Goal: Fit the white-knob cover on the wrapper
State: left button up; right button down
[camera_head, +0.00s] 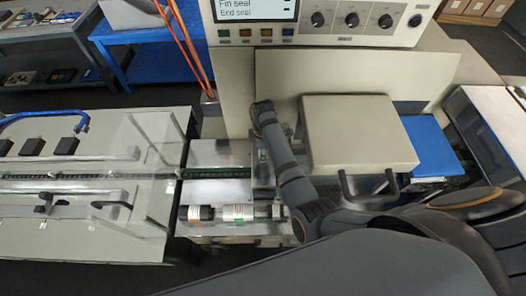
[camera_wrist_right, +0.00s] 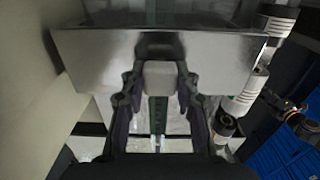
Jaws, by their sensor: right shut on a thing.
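In the right wrist view, the cover is a shiny metal piece (camera_wrist_right: 95,58) spanning the upper middle, with a pale white knob (camera_wrist_right: 160,78) on its near side. My right gripper (camera_wrist_right: 160,84) is shut on this knob, one dark finger on each side. The wrapper (camera_head: 225,225) is the pale machine in the head view. My right arm reaches over its middle from the lower right, and its fingers are hidden there. I cannot tell whether the cover touches the wrapper. My left gripper is not in view.
Rollers (camera_wrist_right: 242,92) stand right of the cover in the wrist view. A beige box with black handles (camera_head: 358,132) stands right of my arm. The control panel (camera_head: 320,18) is behind. The infeed conveyor (camera_head: 85,177) with dark blocks lies left. Orange cables (camera_head: 184,42) hang behind.

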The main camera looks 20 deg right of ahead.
jog(key=shift+f, duration=0.6)
jog(key=c, duration=0.9)
grip_release()
